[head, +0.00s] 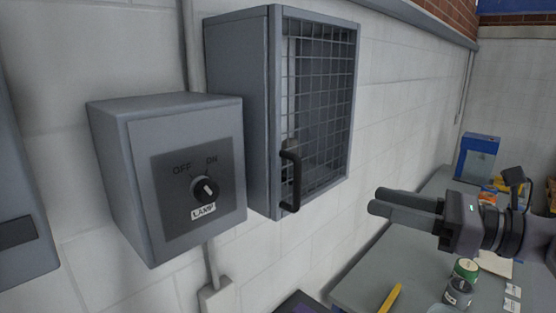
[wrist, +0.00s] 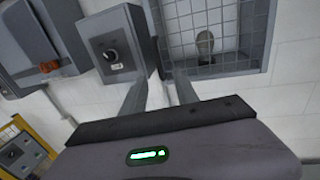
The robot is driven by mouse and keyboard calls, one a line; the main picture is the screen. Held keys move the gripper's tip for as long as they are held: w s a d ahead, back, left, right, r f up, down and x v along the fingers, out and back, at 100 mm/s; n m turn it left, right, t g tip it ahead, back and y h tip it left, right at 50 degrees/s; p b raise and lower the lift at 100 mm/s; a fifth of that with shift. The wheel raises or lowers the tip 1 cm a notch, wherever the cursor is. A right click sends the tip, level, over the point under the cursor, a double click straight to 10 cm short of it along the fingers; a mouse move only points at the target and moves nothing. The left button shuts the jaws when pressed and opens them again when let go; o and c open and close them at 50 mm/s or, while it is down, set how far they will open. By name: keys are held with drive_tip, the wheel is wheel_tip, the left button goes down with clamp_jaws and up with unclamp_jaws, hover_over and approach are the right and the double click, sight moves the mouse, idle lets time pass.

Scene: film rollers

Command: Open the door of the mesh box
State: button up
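The mesh box (head: 237,100) is a grey wall cabinet with a wire-mesh door (head: 325,105). The door looks shut. A black bar handle (head: 290,182) stands out at the door's lower left. The mesh box also shows at the top of the wrist view (wrist: 246,66), with a bulb-like object (wrist: 205,42) behind the mesh. My gripper (head: 373,200) is right of the handle and apart from it in the head view. In the wrist view its two fingers (wrist: 157,88) are spread with nothing between them.
A grey lamp switch box (head: 140,150) with an OFF/ON knob is on the wall left of the mesh box. Below my gripper is a grey table (head: 350,285) with small cans (head: 465,270), a yellow tool (head: 390,298) and a blue box (head: 476,158) farther back.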

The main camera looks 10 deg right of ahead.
sight(300, 183)
drive_tip(key=p+x, duration=0.1)
drive_tip(key=x, duration=0.6)
drive_tip(key=p+x, duration=0.2)
drive_tip(key=x, duration=0.6)
drive_tip(key=shift+a, duration=0.5)
drive_tip(key=shift+w+a+f+p, duration=0.15)
drive_tip(key=shift+w+a+p, duration=0.2)
drive_tip(key=shift+w, duration=0.05)
clamp_jaws()
